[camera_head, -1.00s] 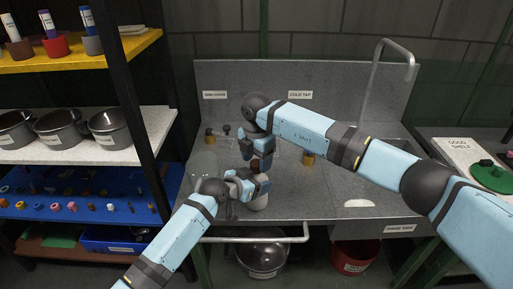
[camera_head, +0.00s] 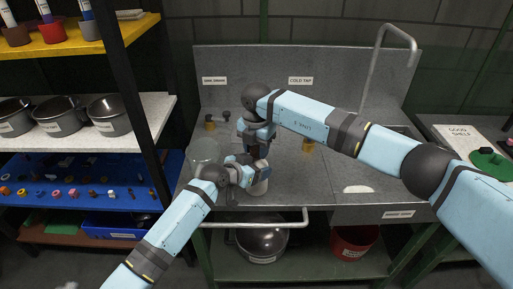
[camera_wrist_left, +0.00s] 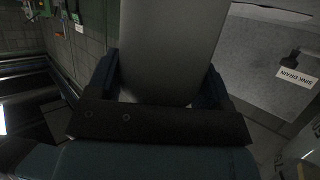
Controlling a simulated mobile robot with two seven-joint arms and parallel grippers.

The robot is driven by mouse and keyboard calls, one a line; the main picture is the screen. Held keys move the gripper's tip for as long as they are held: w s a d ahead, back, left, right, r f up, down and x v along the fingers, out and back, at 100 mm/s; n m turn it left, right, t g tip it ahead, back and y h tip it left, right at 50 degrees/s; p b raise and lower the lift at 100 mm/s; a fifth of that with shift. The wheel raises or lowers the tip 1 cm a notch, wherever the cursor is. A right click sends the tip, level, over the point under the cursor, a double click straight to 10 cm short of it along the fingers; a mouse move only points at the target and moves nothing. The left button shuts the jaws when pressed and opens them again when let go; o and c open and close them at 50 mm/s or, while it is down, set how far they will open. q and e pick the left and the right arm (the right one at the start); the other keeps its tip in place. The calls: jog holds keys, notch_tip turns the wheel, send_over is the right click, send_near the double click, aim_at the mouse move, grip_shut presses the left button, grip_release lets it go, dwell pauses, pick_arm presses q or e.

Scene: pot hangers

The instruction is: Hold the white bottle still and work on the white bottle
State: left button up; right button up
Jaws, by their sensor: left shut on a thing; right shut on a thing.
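The white bottle (camera_head: 259,187) stands upright at the front of the grey sink counter, mostly hidden by my grippers. My left gripper (camera_head: 256,176) is shut around its body from the left. In the left wrist view the bottle (camera_wrist_left: 170,45) is a wide, smooth grey shape between the two fingers (camera_wrist_left: 165,90). My right gripper (camera_head: 257,152) points down from above and is shut at the top of the bottle. The fingers hide what they grip, so I cannot tell whether the top has turned.
A clear glass-like vessel (camera_head: 204,152) stands just left of the bottle. A rail (camera_head: 255,224) runs along the counter front. A shelf rack with pots (camera_head: 108,115) is at left. The counter's right part is mostly clear.

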jog(key=o, duration=1)
jog(key=shift+r, duration=0.15)
notch_tip(320, 180, up, 4)
jog(key=shift+r, duration=0.15)
jog(key=shift+c, duration=0.3)
notch_tip(320, 180, up, 3)
jog(key=m, duration=0.2)
jog(key=shift+m, duration=0.4)
jog(key=shift+f, duration=3.8)
